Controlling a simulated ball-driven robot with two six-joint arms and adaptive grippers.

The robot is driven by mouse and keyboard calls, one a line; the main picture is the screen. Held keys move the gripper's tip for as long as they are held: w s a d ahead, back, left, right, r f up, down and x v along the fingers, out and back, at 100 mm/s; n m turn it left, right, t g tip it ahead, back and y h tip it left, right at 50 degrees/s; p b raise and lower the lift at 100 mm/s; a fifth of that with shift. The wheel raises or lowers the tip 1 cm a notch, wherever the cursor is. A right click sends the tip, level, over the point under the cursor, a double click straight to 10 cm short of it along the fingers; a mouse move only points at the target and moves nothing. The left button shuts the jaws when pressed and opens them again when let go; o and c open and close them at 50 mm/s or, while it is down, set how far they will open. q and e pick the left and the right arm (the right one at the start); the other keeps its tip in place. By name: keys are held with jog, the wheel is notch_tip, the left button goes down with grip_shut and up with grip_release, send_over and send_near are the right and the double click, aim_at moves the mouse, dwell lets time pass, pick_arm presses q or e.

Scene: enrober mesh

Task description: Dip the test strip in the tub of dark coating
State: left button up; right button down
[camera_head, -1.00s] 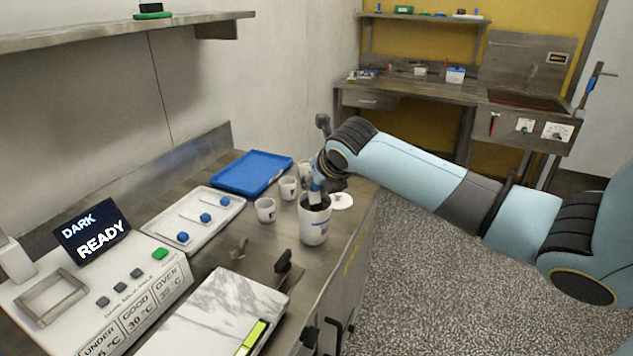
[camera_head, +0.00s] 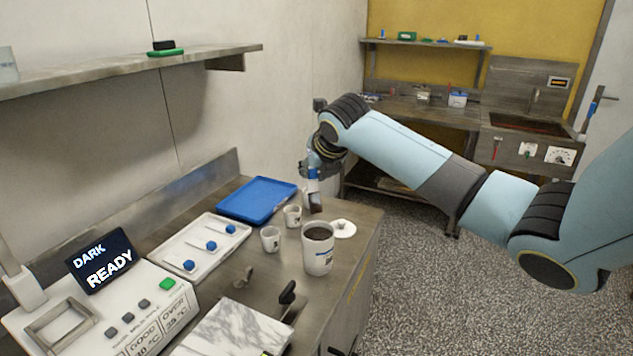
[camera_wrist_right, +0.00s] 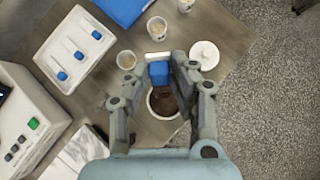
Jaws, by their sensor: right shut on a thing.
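The tub of dark coating (camera_head: 318,262) is a white cup standing near the counter's right edge, with dark brown liquid inside. It also shows in the right wrist view (camera_wrist_right: 166,104), partly behind my gripper. My right gripper (camera_head: 313,176) is above and behind the tub, shut on the test strip (camera_head: 316,203). The strip hangs down with its lower end above the tub's rim, and that end looks dark brown. In the right wrist view the strip's blue handle (camera_wrist_right: 158,72) sits between the fingers. My left gripper is not in view.
White cups (camera_head: 270,239) stand left of the tub, and a white lid (camera_head: 343,229) lies behind it. A white tray (camera_head: 166,256) holds blue-handled sticks. A blue tray (camera_head: 257,199) lies behind. The screen (camera_head: 100,262) reads "DARK READY". A marble slab (camera_head: 232,333) lies in front.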

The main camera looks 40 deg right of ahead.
jog(key=shift+w+d+r+p, duration=0.15)
jog(key=shift+w+r, duration=0.15)
jog(key=shift+r, duration=0.5)
jog(key=shift+w+d+r+p, duration=0.1)
jog(key=shift+w+r+p, duration=0.2)
jog(key=shift+r, duration=0.45)
jog(key=shift+w+d+r+p, duration=0.15)
jog(key=shift+w+r, duration=0.2)
jog(key=shift+r, duration=0.45)
